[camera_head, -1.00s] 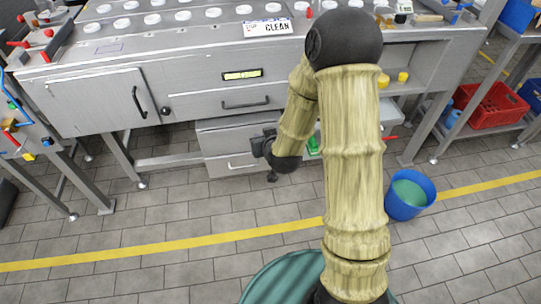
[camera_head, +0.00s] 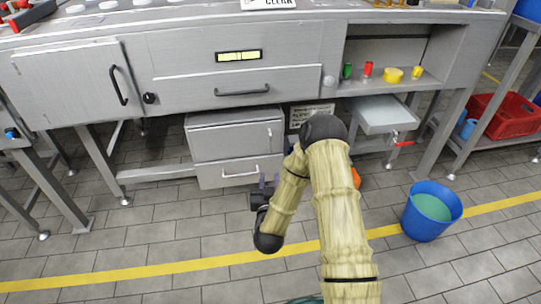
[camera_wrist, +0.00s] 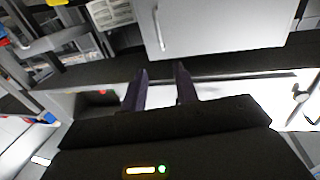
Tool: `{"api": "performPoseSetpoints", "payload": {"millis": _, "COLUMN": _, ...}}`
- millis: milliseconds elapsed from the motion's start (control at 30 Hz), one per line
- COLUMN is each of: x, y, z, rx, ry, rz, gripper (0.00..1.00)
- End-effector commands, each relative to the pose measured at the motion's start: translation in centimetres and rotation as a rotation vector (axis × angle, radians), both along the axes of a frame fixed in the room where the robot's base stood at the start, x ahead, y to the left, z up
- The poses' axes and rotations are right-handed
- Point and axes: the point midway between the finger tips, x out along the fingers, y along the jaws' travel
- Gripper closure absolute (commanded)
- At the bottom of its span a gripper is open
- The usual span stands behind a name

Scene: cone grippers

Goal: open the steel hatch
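A steel door with a black bar handle (camera_head: 70,85) is shut in the left of the bench front in the head view. A black knob (camera_head: 150,98) sits to the right of it. Below the bench stands a grey cabinet (camera_head: 225,143) with a shut upper door and a shut lower drawer, each with a pale handle. I cannot tell for sure which front is the hatch. My gripper (camera_head: 268,183) is low in front of this cabinet and holds nothing. In the wrist view its two dark fingers (camera_wrist: 160,82) are apart, short of a pale handled front (camera_wrist: 225,25).
A blue bucket (camera_head: 432,210) stands on the floor at the right. A small grey shelf (camera_head: 385,115) with a red lever juts out under the bench. Small coloured cups (camera_head: 393,75) stand in an open bay. The floor left of my arm is clear.

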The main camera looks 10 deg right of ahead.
Motion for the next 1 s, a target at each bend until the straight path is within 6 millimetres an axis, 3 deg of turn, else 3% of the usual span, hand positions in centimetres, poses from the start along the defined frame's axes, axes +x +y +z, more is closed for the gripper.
{"api": "performPoseSetpoints", "payload": {"millis": 467, "x": 0.6, "y": -0.2, "z": 0.0, "rx": 0.000, "ry": -0.005, "rz": -0.005, "gripper": 0.70}}
{"api": "performPoseSetpoints", "payload": {"millis": 667, "x": 3.2, "y": -0.8, "z": -0.1, "rx": -0.001, "ry": -0.008, "rz": -0.006, "gripper": 0.70}}
{"api": "performPoseSetpoints", "payload": {"millis": 1000, "x": 9.1, "y": -1.9, "z": -0.2, "rx": 0.001, "ry": -0.006, "rz": -0.005, "gripper": 0.70}}
